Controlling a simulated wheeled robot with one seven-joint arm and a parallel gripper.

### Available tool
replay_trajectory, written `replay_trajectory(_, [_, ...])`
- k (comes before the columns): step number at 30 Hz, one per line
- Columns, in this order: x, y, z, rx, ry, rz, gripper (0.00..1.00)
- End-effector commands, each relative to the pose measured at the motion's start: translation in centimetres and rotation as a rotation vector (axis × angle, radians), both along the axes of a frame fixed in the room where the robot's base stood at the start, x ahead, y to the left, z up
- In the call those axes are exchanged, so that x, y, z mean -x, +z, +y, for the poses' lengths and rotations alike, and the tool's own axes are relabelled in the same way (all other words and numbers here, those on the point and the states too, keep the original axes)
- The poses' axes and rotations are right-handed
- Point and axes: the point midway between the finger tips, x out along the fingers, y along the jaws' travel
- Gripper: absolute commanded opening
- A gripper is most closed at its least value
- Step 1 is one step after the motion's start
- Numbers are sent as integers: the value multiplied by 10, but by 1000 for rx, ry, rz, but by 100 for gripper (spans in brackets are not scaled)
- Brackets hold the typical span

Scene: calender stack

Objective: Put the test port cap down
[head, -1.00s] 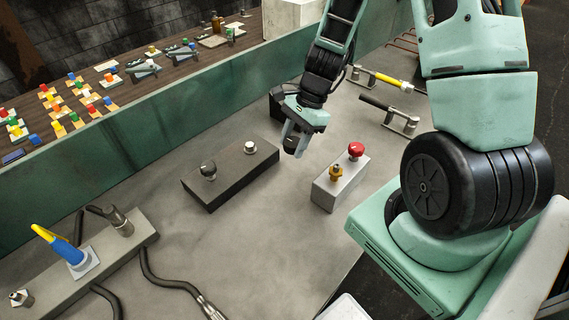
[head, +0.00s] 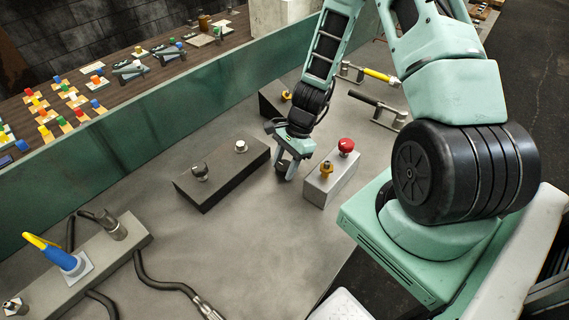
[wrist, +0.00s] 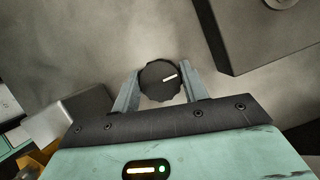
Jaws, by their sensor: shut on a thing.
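The test port cap (wrist: 160,82) is a round black cap with a ridged edge and a short white mark on top. In the wrist view it sits between the two grey fingers of my gripper (head: 286,172), which is shut on it. In the head view my gripper points down, low over the grey bench top, between the dark block and the light grey block. The cap is mostly hidden by the fingers there. I cannot tell whether its underside touches the bench.
The dark block (head: 222,180) with two knobs is left of my gripper. The light grey block (head: 331,187), with a red button (head: 346,145) and a brass fitting (head: 326,168), is close on the right. Bare bench (head: 240,235) lies in front. A green wall (head: 130,137) runs behind.

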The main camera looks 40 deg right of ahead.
Motion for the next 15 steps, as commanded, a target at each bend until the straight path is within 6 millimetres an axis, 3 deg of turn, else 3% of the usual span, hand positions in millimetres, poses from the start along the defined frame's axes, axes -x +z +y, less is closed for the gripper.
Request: replay_trajectory(15, [0,-13,0,0,0,1,20])
